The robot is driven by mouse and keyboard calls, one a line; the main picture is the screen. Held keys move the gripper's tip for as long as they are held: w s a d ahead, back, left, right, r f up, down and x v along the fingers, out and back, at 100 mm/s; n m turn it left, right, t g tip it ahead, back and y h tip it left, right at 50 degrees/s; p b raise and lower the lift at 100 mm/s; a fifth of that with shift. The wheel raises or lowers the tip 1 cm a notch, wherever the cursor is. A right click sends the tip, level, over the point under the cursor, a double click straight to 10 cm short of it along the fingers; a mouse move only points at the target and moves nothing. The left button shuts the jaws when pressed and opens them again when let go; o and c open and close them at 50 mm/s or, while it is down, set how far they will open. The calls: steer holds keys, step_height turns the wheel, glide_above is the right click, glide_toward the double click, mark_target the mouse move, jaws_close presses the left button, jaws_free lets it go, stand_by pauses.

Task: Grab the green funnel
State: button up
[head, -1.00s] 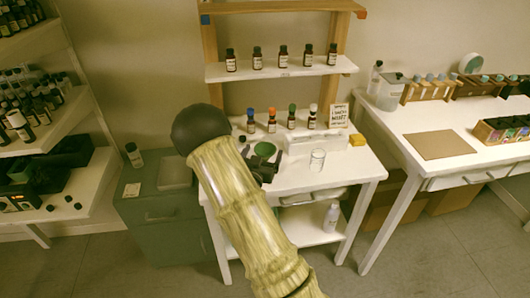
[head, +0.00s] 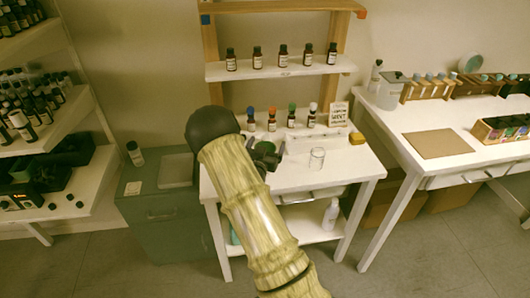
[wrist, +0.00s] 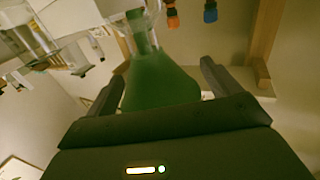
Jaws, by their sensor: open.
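The green funnel (head: 265,147) is at the left part of the small white table, partly hidden by my arm and gripper. In the wrist view the funnel (wrist: 158,82) is large, its wide part between my two fingers and its narrow stem pointing to the top of the picture. Clear glass shows around the stem. My gripper (wrist: 163,70) is open, with one finger on each side of the funnel; I cannot tell whether either touches it. In the head view my gripper (head: 272,157) is dark and overlaps the funnel.
Small bottles with coloured caps (head: 291,117) stand on a low step behind. A clear glass (head: 317,158) stands to the right, near a yellow block (head: 357,138) and a sign (head: 338,114). The table front (head: 300,183) is clear.

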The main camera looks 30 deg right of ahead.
steer(key=shift+c, duration=0.2)
steer(key=c, duration=1)
steer(key=shift+r, duration=0.1)
step_height(320, 180, up, 10)
